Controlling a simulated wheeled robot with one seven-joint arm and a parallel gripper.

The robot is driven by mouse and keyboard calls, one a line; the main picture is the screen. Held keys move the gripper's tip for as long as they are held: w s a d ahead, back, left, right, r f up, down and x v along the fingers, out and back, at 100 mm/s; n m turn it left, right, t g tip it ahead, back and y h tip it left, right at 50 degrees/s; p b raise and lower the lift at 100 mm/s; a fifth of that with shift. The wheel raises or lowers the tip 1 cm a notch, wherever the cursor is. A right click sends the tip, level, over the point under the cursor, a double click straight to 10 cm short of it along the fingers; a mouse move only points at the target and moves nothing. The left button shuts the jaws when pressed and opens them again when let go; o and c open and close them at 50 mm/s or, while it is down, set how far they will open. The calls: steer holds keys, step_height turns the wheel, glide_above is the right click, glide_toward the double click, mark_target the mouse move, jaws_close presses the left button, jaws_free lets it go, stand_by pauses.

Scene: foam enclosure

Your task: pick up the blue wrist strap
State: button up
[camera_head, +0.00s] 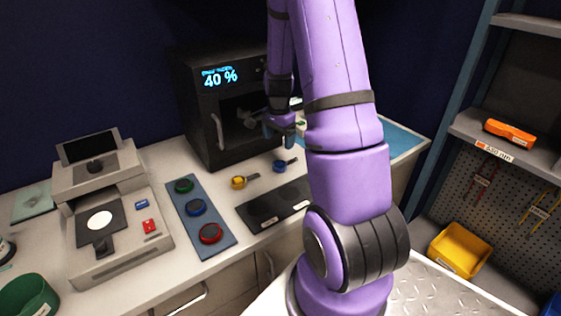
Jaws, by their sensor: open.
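A small blue loop with a short grey tab (281,165), which looks like the blue wrist strap, lies on the white counter in front of the black cabinet. My gripper (284,133) hangs above and behind it, near the cabinet's open front, and is open. It is small and dark in this view, and my purple arm covers the area to its right. I see nothing clearly between the fingers. A similar yellow strap (239,182) lies to the left of the blue one.
The black cabinet (196,118) shows "40 %". A dark mat (262,208) lies in front of the straps. A blue-grey panel (183,205) carries green, blue and red round pieces. A beige machine (120,255) stands left. Shelves with a yellow bin (458,250) stand right.

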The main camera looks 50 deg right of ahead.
mark_target(279, 165)
step_height(279, 165, down, 11)
steer(key=shift+r, duration=0.1)
stand_by(0.6)
steer(key=c, duration=1)
